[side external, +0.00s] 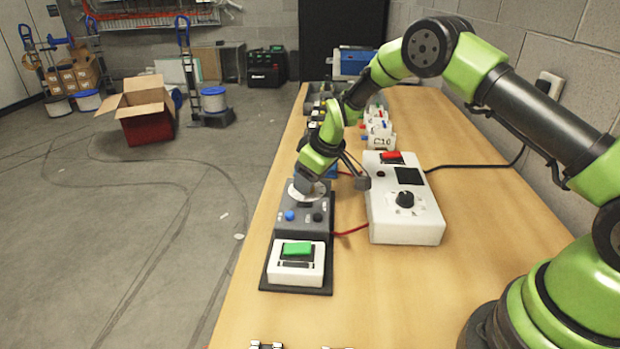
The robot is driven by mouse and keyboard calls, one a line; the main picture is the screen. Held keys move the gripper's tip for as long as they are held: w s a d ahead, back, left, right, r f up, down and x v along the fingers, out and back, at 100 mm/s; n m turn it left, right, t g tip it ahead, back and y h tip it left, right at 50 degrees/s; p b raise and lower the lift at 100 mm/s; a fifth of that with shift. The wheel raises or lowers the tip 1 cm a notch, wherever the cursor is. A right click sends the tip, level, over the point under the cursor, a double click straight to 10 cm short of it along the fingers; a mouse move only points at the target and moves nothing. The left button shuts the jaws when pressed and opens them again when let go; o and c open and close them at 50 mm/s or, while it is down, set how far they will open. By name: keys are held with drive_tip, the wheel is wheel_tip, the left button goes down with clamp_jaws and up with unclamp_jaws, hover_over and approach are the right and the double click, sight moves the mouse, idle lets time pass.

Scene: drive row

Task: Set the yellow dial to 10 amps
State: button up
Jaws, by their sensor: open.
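My gripper (305,185) is open and points down over the far end of a dark grey panel (289,231), at or just above a pale round plate (294,194). Its fingertips are small and partly hidden by my wrist, and I cannot tell whether they touch anything. I make out no yellow dial; the area under my gripper is hidden. The panel also carries a blue button (290,215) and a small dark knob (317,217). No amp markings are readable.
A white box (406,226) with a black knob (405,199) and red switch (391,155) stands to the right. A green rocker switch (297,248) is at the panel's near end. White blocks (379,141) stand behind. The wooden table (480,280) is clear at the front right.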

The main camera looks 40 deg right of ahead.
drive_tip(key=shift+w+f, duration=0.1)
drive_tip(key=shift+f, duration=0.2)
drive_tip(key=c, duration=0.9)
